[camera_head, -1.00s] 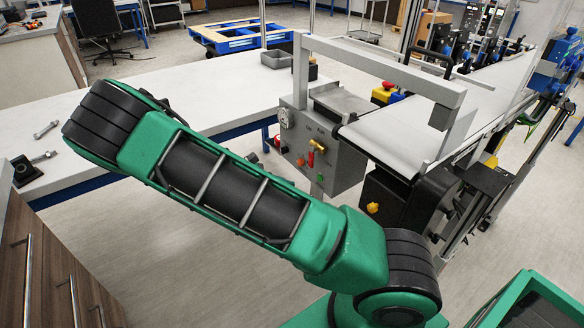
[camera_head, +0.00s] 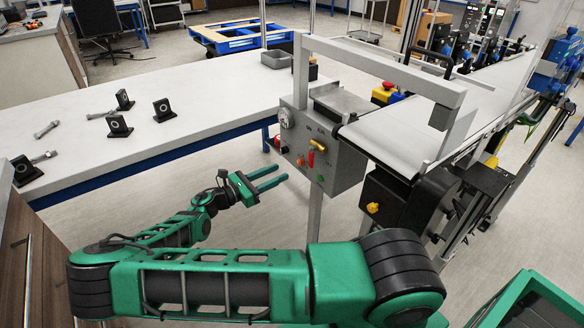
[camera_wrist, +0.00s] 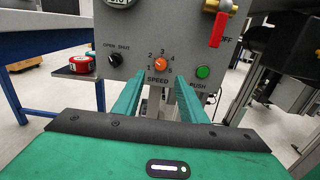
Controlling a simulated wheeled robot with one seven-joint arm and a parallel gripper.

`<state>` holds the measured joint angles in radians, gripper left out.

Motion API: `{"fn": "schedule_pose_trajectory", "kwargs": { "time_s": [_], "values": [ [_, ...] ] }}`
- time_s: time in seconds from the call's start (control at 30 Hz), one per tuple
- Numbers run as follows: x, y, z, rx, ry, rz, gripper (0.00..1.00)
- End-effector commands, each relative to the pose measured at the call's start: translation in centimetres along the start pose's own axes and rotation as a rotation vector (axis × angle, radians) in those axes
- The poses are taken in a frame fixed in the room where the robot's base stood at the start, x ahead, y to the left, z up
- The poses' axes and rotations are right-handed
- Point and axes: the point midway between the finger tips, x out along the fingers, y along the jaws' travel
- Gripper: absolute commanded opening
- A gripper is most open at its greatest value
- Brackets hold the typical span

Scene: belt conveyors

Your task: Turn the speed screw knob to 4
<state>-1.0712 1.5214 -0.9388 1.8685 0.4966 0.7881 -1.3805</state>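The speed screw knob (camera_wrist: 161,64) is a round orange knob on the grey control panel, with numbers around it and the word SPEED below; in the head view it is a small orange dot (camera_head: 300,162). Its pointer looks roughly upward, but I cannot tell the exact number. My gripper (camera_wrist: 161,84) is open and empty, its two green fingers pointing at the panel on either side of the SPEED label. In the head view my gripper (camera_head: 279,178) is left of the panel, apart from it.
The panel (camera_head: 332,166) also bears a black OPEN/SHUT knob (camera_wrist: 115,60), a green PUSH button (camera_wrist: 203,72), a red-handled valve (camera_wrist: 218,30) and a gauge. A red emergency button (camera_wrist: 82,65) is at left. The white table (camera_head: 200,90) holds black brackets and bolts.

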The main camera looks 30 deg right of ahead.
Motion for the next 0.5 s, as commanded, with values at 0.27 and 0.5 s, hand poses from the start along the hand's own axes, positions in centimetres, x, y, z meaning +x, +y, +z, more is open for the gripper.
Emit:
{"fn": "schedule_pose_trajectory", "kwargs": {
  "time_s": [0.27,0.5],
  "values": [
    [5.1,-0.1,0.0,-0.001,-0.001,-0.004,0.38],
    [7.6,-0.1,0.0,0.001,0.000,-0.003,0.38]
  ]
}}
